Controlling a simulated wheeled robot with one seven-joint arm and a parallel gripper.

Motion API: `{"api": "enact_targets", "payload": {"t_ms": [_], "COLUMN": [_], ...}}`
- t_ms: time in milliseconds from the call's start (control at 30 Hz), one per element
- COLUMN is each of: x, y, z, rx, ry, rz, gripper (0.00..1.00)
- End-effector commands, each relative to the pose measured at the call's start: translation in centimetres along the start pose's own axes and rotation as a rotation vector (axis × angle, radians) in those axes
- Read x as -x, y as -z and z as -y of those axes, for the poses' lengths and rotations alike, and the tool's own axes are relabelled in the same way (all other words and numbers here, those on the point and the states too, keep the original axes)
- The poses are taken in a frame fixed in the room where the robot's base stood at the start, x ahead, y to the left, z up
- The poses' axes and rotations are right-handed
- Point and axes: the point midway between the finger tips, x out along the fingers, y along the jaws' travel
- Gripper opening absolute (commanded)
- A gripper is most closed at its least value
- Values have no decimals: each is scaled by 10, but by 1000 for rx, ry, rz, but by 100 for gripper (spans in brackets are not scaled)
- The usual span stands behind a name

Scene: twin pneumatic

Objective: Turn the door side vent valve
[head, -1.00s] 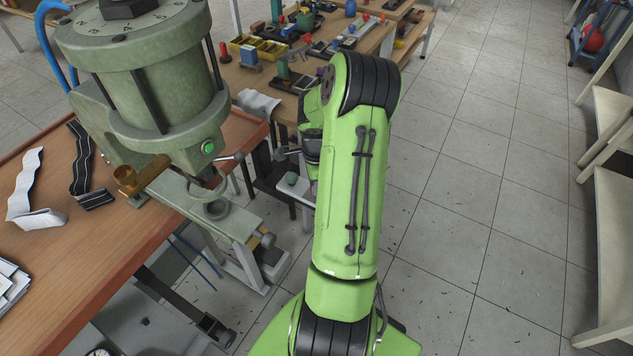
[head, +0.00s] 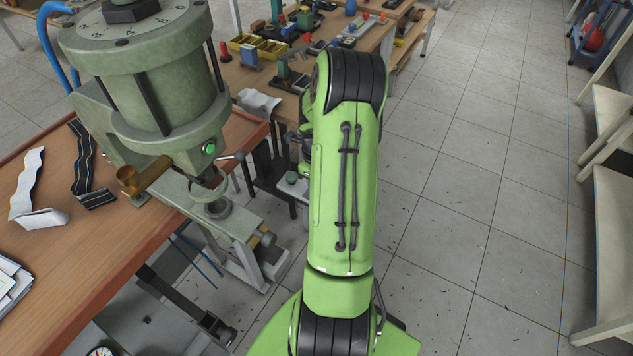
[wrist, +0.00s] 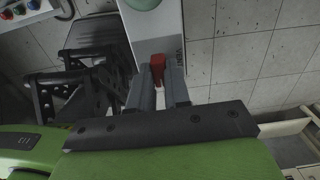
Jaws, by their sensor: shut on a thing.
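The vent valve's red handle (wrist: 157,63) shows in the wrist view on a pale panel (wrist: 152,35) marked "VENT". My gripper (wrist: 158,80) has its two grey fingers on either side of the red handle and is shut on it. A greenish round part (wrist: 143,3) sits on the panel beyond the handle. In the head view, my green arm hides the valve handle and most of the gripper.
A large green press (head: 145,90) stands at the left by a wooden bench (head: 90,235). A table with tools and yellow bins (head: 262,51) is at the back. Dark stepped metal parts (wrist: 95,60) lie left of the panel.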

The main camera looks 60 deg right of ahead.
Motion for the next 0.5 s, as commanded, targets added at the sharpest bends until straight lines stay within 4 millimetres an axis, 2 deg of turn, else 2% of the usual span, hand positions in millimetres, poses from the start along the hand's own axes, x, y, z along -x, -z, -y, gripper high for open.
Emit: {"api": "enact_targets", "payload": {"t_ms": [500], "x": [1], "y": [-1], "z": [1], "rx": [-29], "ry": [2], "rz": [2], "gripper": [0]}}
